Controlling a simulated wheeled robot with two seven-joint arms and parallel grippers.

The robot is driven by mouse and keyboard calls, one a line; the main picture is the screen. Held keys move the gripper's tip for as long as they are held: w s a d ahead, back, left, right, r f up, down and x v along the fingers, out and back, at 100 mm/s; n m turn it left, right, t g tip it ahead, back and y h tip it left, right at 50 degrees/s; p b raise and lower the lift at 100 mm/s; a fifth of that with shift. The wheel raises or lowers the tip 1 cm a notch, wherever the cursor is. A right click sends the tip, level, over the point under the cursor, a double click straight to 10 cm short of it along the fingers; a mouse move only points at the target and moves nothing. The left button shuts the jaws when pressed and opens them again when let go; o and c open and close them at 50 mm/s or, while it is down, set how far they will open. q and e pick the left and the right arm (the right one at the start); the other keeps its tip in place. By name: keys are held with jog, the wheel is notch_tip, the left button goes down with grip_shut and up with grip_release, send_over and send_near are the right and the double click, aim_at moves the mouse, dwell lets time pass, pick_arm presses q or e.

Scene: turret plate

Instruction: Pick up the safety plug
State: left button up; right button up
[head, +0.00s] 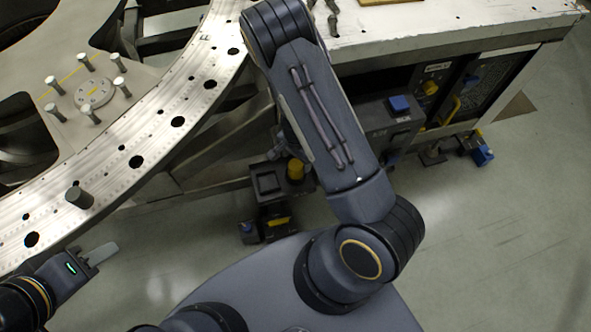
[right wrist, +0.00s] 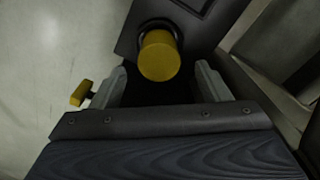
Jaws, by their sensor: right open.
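A yellow round plug, which I take for the safety plug, stands in a dark socket on a dark box; it shows in the head view (head: 295,169) and in the right wrist view (right wrist: 160,57). My right gripper (right wrist: 161,72) is open, with its two grey fingers on either side of the plug in the picture. I cannot tell how far the fingertips are from the plug.
The large drilled metal ring (head: 150,147) fills the left, with a grey peg (head: 79,197) on it. A white-topped bench (head: 440,30) stands at the upper right, above dark units with a blue block (head: 399,103) and yellow knob (head: 430,88).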

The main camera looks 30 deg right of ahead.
aim_at(296, 165)
jog(key=f, duration=0.4)
jog(key=shift+s+a, duration=0.1)
jog(key=shift+a, duration=0.1)
jog(key=c, duration=1.1)
jog(key=shift+r, duration=0.1)
jog(key=shift+c, duration=0.2)
